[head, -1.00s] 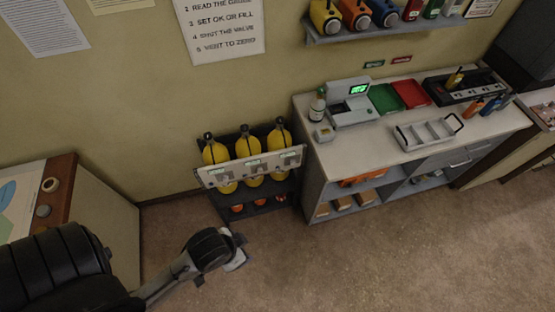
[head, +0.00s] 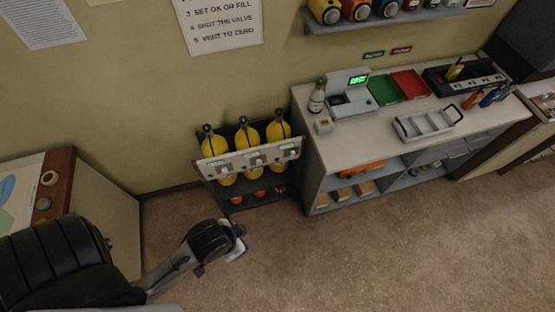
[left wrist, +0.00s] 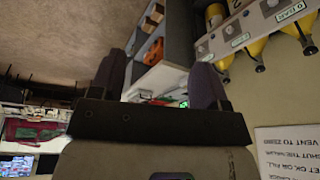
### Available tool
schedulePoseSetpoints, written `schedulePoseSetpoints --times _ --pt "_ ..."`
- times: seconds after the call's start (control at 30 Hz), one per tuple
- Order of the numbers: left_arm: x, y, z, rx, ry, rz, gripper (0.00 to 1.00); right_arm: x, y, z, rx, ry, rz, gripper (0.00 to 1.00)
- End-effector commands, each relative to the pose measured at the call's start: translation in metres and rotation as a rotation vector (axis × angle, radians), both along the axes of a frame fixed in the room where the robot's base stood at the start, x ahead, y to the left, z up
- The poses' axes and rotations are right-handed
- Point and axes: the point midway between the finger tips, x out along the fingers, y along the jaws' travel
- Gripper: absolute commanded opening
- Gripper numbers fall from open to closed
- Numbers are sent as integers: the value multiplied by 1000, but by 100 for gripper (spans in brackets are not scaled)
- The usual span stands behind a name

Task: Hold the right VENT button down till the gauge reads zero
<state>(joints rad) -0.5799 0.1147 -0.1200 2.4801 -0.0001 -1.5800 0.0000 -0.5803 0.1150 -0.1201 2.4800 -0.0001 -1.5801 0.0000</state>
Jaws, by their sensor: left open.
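The rack (head: 272,202) holds three yellow cylinders (head: 247,139) behind a pale front panel (head: 231,165) with small labels and grey controls. Which control is the right VENT button cannot be told. In the left wrist view the panel (left wrist: 221,38) shows upside down at the upper right, and one label (left wrist: 291,12) appears to read "0 BAR". My left gripper (head: 240,240) is in front of and below the rack, apart from it. Its two dark fingers stand apart and empty in the left wrist view (left wrist: 158,82). My right gripper is not in view.
The floor before the rack is clear.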

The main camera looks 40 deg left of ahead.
Motion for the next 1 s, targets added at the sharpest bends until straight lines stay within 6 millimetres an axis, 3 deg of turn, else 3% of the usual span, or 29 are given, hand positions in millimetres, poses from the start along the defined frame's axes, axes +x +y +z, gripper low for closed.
schedulePoseSetpoints --times 0.33,1.0 --pt "0 -1 0 -2 0 2 67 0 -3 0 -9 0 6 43" --pt "0 3 0 11 0 -7 3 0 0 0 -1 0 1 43"
